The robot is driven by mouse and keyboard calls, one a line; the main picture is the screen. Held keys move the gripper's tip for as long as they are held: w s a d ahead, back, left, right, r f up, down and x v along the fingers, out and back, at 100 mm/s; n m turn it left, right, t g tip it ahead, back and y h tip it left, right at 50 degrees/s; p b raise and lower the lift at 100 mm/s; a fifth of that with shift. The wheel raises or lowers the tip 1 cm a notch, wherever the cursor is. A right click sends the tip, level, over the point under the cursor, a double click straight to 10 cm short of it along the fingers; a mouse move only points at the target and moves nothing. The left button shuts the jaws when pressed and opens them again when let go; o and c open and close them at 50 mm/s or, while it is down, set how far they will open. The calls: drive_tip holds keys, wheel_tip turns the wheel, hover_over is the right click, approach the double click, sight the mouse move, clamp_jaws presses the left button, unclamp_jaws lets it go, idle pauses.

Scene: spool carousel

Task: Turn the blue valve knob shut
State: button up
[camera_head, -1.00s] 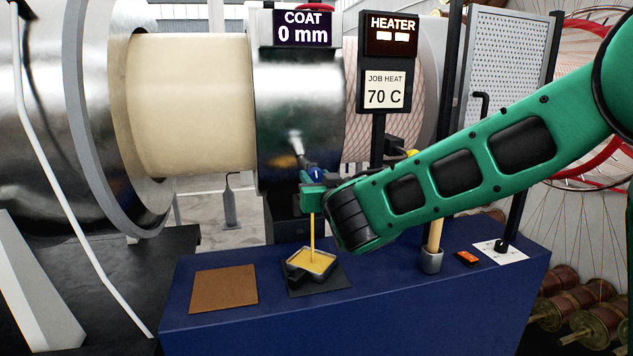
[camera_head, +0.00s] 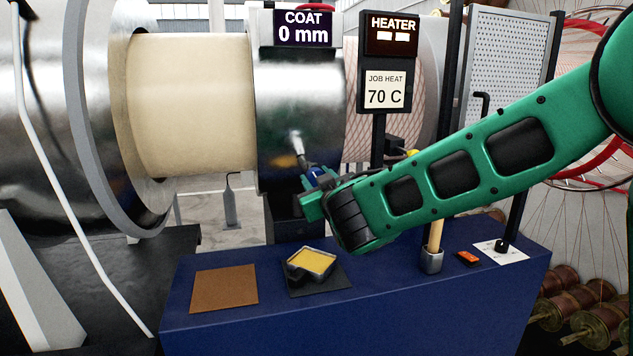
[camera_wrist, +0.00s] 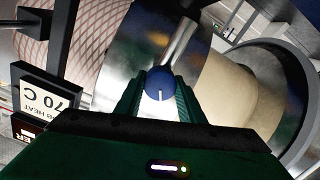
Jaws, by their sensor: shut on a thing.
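The blue valve knob (camera_wrist: 159,85) sits between the two green fingers of my gripper (camera_wrist: 158,100) in the wrist view, with a short white mark on its face. My gripper is shut on the knob. In the head view the knob (camera_head: 316,175) shows as a small blue patch beside my gripper (camera_head: 311,195), mostly hidden by it. A metal pipe runs up from the knob along the shiny drum. No yellow stream falls below it. A small square tray (camera_head: 325,275) of yellow liquid stands below on the blue bench.
The blue bench (camera_head: 350,318) carries a brown square (camera_head: 224,288), a dark pad under the tray, a pale rod in a metal cup (camera_head: 431,262) and an orange item (camera_head: 467,258). The heater sign (camera_head: 392,34) and 70 C card stand behind my arm.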

drive_tip(key=shift+d+f, duration=0.1)
drive_tip(key=shift+f, duration=0.05)
drive_tip(key=o, duration=1)
drive_tip(key=shift+o, duration=0.2)
drive_tip(key=v, duration=1)
drive_tip(key=shift+s, duration=0.3)
